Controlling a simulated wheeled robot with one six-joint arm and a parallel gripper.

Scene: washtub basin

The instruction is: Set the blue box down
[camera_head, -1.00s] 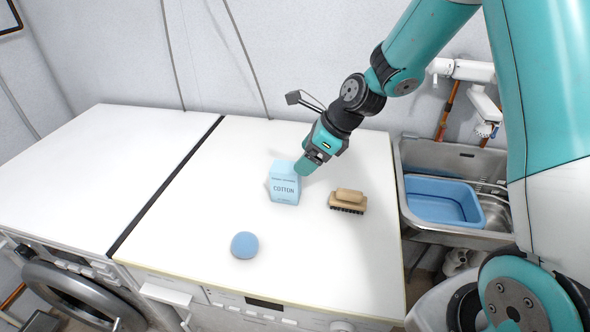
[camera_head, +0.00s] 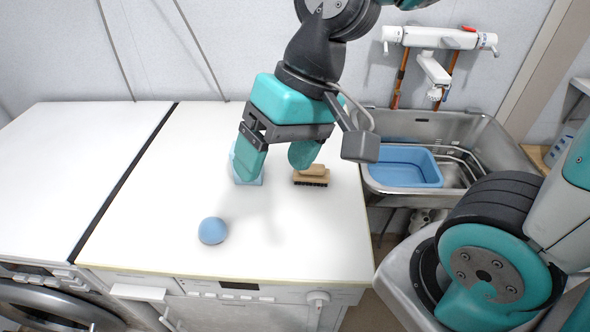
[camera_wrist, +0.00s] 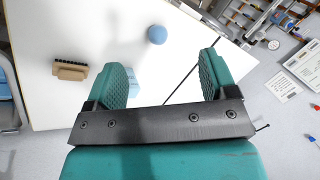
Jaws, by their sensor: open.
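The blue box (camera_head: 248,180) stands on the white top of the right-hand machine, mostly hidden behind a finger of my gripper in the head view. In the wrist view the blue box (camera_wrist: 133,82) shows beyond the gripper, beside the inner side of the left finger. My gripper (camera_head: 277,158) is open, with its two fingers wide apart and nothing held between them. It is above the white top (camera_head: 150,215), over and in front of the box.
A wooden brush (camera_head: 311,175) lies right of the box, near the gripper's right finger. A blue ball (camera_head: 212,231) lies at the front. A steel sink (camera_head: 480,140) with a blue tub (camera_head: 404,181) is to the right. The left part of the top is clear.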

